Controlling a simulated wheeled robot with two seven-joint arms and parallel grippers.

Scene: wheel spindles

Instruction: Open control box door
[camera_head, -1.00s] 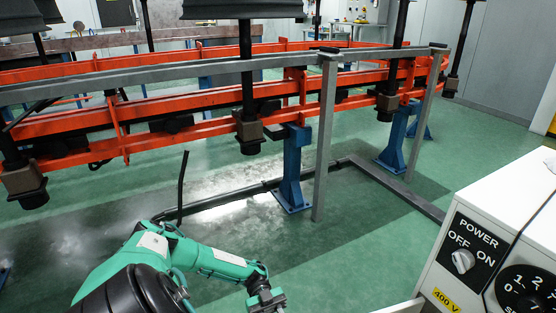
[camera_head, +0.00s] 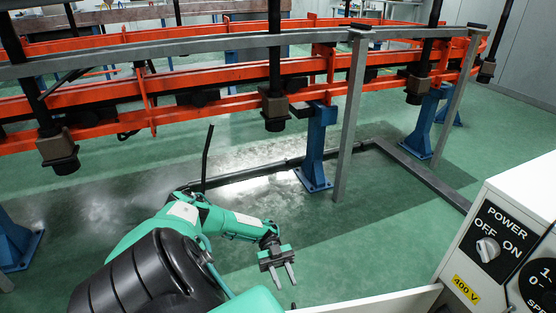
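The control box (camera_head: 465,265) is white and stands at the lower right of the head view, cut off by the frame edge. Its front carries a black POWER switch plate (camera_head: 495,240) with a white knob and a partly visible numbered dial (camera_head: 543,285). A thin white panel (camera_head: 400,299) sticks out leftward from the box's lower left edge; it looks like the door standing out, but its lower part is out of frame. My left gripper (camera_head: 282,277) is left of this panel and apart from it, with two grey fingers spread and empty. My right gripper is not in view.
A grey metal railing (camera_head: 351,120) and an orange conveyor frame (camera_head: 150,110) with hanging black spindles run across the back. A blue support post (camera_head: 317,150) stands behind the railing. Green floor (camera_head: 390,235) is clear between railing and box.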

